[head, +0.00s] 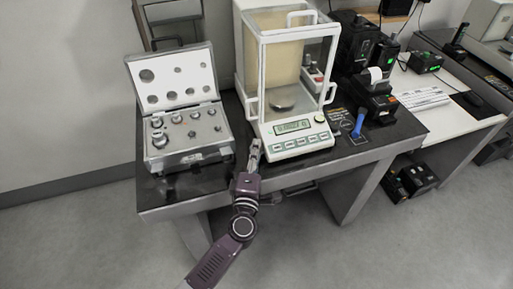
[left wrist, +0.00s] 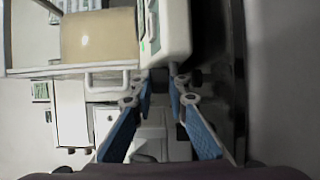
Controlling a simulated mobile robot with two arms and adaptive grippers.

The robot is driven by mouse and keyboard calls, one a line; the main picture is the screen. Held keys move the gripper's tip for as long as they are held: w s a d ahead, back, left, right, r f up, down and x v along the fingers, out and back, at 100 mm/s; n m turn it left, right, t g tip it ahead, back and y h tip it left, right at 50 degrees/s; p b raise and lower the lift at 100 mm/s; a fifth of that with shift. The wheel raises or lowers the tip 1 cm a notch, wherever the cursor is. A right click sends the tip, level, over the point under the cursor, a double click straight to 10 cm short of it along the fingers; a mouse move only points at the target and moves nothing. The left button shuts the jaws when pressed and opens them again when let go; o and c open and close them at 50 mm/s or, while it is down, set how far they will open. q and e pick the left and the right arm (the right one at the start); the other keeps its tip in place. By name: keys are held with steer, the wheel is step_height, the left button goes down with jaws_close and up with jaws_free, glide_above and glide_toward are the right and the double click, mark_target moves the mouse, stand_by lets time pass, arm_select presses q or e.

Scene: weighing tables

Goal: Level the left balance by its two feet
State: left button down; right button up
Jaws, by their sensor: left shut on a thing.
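The left balance (head: 292,142), white with a glass draft shield and a lit green display, stands on the dark table. In the left wrist view its body (left wrist: 165,30) fills the upper middle. My left gripper (head: 254,152) is at the balance's front left corner, low by the table top. It is shut on the front left foot, which the fingertips and the body hide. The fingertips also show in the left wrist view (left wrist: 162,80). The other foot cannot be made out. A small round spot (head: 319,118) on the front panel is too small to read. My right gripper is not in view.
An open case of weights (head: 188,155) stands left of the balance, close to my left arm. A black printer (head: 372,98) and a blue-handled tool (head: 358,124) lie to the right. The table's front edge (head: 300,181) runs just below my gripper.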

arm_select(q)
steer(key=c, duration=1.9)
jaws_free()
steer(key=shift+s+a, duration=0.25)
steer(key=shift+s, duration=1.75)
steer(key=shift+s+a, duration=0.3)
steer(key=shift+s, duration=1.65)
steer(key=shift+s+a, duration=0.25)
steer(key=shift+s, duration=1.75)
